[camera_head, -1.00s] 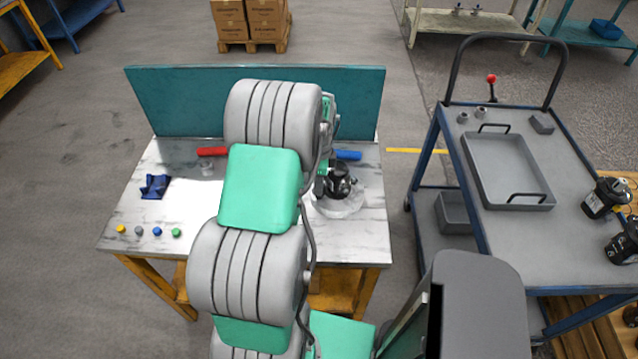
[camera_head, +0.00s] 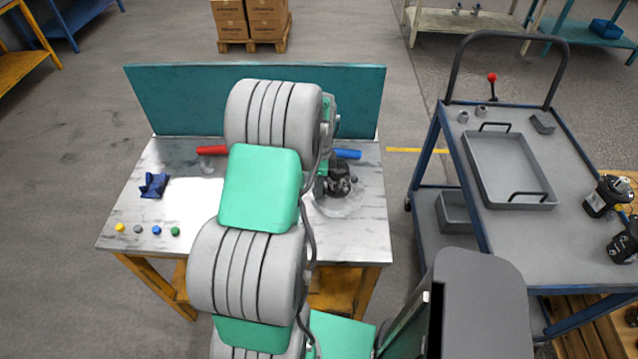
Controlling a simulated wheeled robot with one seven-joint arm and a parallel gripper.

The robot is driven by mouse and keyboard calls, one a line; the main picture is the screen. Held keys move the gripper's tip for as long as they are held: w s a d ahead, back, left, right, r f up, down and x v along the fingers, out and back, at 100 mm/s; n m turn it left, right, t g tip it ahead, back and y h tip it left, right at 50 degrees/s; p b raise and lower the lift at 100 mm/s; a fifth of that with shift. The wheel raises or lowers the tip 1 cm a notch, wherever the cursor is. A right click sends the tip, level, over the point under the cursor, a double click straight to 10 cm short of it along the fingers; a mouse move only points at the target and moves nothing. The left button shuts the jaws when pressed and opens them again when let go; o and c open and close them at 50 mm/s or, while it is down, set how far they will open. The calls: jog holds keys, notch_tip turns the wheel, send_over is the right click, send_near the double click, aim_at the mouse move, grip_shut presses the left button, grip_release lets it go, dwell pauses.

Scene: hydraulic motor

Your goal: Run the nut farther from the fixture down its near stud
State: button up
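A black motor (camera_head: 339,180) stands on a pale round base (camera_head: 345,205), which looks like the fixture, at the right of the workbench. My arm covers the left side of both. The end of my arm, with my gripper (camera_head: 321,186), is just left of the motor and mostly hidden behind my own links. Its fingers cannot be made out. The studs and the nuts on them are too small or hidden to tell apart here.
A cart (camera_head: 460,190) with a grey tray (camera_head: 507,200) stands to the right.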

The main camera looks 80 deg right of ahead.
jog(key=shift+r, duration=0.1)
jog(key=shift+r, duration=0.4)
jog(key=n, duration=0.4)
jog(key=shift+f+n, duration=0.1)
jog(key=shift+n, duration=0.2)
jog(key=n, duration=0.5)
jog(key=shift+n+b, duration=0.3)
jog(key=shift+n, duration=0.5)
